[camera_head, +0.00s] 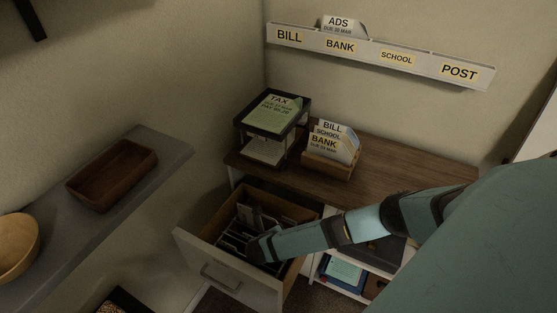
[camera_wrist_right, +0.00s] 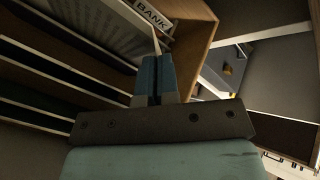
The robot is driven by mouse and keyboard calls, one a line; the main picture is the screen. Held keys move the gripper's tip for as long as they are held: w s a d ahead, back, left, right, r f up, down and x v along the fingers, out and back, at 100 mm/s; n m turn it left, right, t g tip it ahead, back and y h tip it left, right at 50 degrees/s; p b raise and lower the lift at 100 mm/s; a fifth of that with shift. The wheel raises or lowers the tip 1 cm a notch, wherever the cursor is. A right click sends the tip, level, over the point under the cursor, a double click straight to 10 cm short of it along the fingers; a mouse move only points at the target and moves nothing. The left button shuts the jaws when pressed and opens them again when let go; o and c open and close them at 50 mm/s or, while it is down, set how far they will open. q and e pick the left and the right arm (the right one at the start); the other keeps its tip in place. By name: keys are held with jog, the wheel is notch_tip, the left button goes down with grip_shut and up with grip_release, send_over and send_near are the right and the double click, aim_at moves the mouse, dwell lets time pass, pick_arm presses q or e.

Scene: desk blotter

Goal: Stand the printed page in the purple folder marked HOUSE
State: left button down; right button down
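My right arm reaches into the open drawer (camera_head: 188,246). My right gripper (camera_wrist_right: 156,60) is almost closed, with a thin pale sheet edge running up from between its fingertips. No purple colour or HOUSE mark can be read. My left gripper is not in view.
A black tray stand (camera_head: 240,130) with a TAX sheet and a wooden letter holder (camera_head: 318,166) with several papers stand on the desk (camera_head: 400,178). A labelled wall rack (camera_head: 380,58) hangs above. A shelf at left bears a brown tray (camera_head: 112,176) and a wooden bowl (camera_head: 16,246).

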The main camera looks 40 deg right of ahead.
notch_tip(320, 180, down, 7)
jog(key=b, duration=0.3)
jog(key=shift+r, duration=0.2)
dwell(0.8)
jog(key=c, duration=1.3)
grip_release()
